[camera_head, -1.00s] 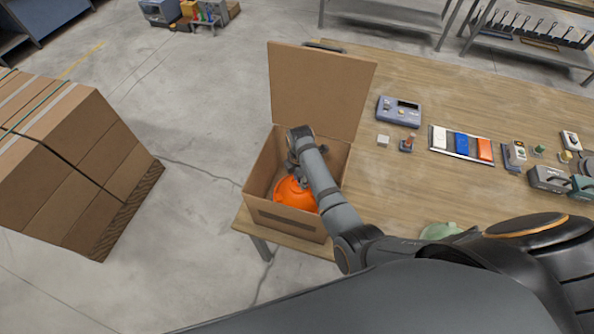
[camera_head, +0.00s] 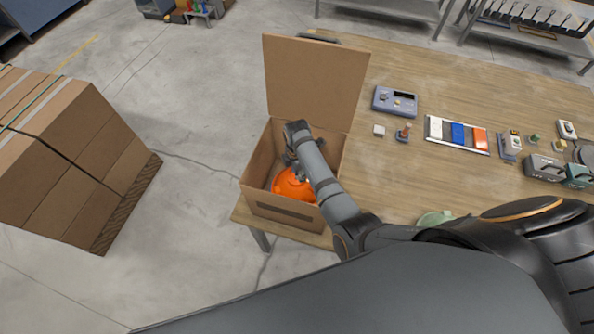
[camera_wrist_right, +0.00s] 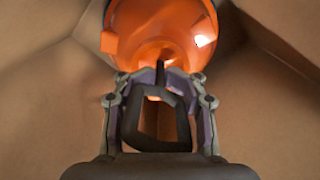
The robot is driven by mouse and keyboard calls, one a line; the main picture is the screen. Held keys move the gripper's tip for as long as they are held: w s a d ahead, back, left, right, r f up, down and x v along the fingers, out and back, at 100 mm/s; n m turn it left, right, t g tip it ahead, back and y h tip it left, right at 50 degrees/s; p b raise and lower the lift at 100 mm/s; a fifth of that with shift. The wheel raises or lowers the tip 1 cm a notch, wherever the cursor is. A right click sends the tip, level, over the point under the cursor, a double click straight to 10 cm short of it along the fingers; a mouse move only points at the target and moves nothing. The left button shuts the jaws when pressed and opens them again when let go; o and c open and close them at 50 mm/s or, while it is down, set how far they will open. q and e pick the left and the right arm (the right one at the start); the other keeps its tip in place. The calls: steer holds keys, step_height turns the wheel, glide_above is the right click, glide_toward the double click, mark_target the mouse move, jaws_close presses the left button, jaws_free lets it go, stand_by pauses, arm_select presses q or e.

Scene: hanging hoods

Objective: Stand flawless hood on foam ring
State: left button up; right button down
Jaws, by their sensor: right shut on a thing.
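An orange hood (camera_head: 290,186) sits inside an open cardboard box (camera_head: 283,214) at the table's left end. My right gripper (camera_head: 298,172) reaches down into the box, over the hood. In the wrist view its fingers (camera_wrist_right: 160,78) are shut on the hood's near part; the exact contact is hard to see. My forearm hides part of the hood. No foam ring can be made out. My left gripper is not in view.
The box's raised lid (camera_head: 313,82) stands behind it, and its walls surround my gripper. A pale green item (camera_head: 434,218) is partly hidden by my arm. A blue-grey device (camera_head: 395,101) and a tray of coloured pieces (camera_head: 458,135) lie on the wooden table (camera_head: 400,180).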

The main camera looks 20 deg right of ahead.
steer(key=shift+f+b, duration=0.3)
steer(key=shift+f, duration=0.25)
steer(key=c, duration=0.7)
jaws_free()
steer(key=shift+o, duration=0.2)
step_height(320, 180, up, 8)
steer(key=shift+f, duration=0.25)
